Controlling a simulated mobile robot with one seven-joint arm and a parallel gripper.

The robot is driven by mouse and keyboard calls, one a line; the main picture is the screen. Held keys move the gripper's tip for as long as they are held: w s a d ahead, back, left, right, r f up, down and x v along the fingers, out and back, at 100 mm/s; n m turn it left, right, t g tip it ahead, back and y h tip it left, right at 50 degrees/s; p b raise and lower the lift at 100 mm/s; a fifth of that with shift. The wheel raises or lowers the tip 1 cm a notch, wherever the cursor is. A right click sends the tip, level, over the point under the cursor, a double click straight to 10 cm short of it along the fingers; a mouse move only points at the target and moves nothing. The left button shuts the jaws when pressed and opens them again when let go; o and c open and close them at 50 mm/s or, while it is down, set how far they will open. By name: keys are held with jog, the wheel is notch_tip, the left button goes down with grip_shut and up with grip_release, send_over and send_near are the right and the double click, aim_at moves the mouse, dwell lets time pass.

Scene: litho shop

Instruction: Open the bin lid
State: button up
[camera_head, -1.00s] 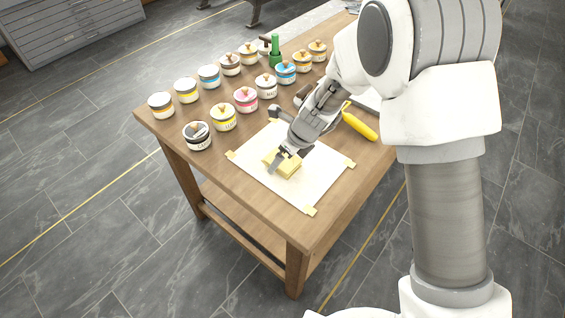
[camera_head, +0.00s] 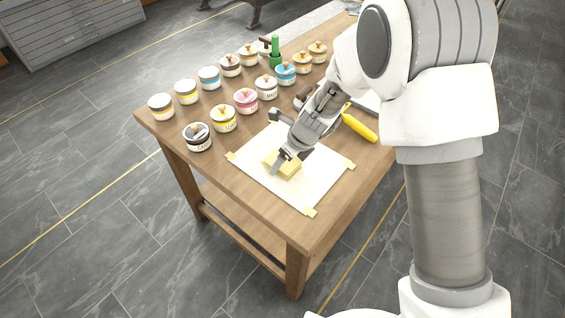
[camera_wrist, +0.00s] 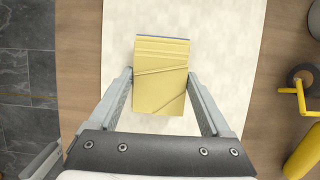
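No bin or bin lid can be made out in either view. My gripper (camera_head: 287,160) is low over the white sheet (camera_head: 318,168) on the wooden table. A yellow folded cloth or pad (camera_head: 290,171) lies there between its fingers. In the wrist view my gripper (camera_wrist: 160,73) has its two fingers apart, one along each side of the yellow pad (camera_wrist: 160,92). The fingertips are very close to its sides. Whether they press on it cannot be told. A thin blue edge shows at the pad's far end.
Several ink cans (camera_head: 223,118) stand in rows on the table's left and back. An open can (camera_head: 198,137) stands at the left edge. A yellow-handled tool (camera_head: 359,127) lies right of the sheet. A green object (camera_head: 275,50) stands at the back. The floor left is clear.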

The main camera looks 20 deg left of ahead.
jog(key=c, duration=0.8)
notch_tip(320, 180, up, 5)
jog(key=shift+f+p, duration=0.2)
jog(key=shift+p, duration=0.65)
jog(key=w+d+r+p, duration=0.2)
jog(key=d+r, duration=0.5)
jog(key=d, duration=0.5)
jog(key=d+n+g+h+p, duration=0.1)
jog(key=d+n+g+p, duration=0.1)
jog(key=d+n, duration=0.5)
jog(key=d+r+n+g+h+p, duration=0.1)
jog(key=d+n+g+h+p, duration=0.1)
jog(key=d+n, duration=0.5)
jog(key=s+d+n+g+h+p, duration=0.1)
jog(key=d+n+p, duration=0.1)
jog(key=d+n, duration=0.5)
jog(key=shift+s+d+r+g, duration=0.1)
jog(key=shift+d+r+g, duration=0.1)
jog(key=shift+d, duration=0.45)
jog(key=shift+d+r+g, duration=0.1)
jog(key=shift+d+g, duration=0.1)
jog(key=shift+d, duration=0.45)
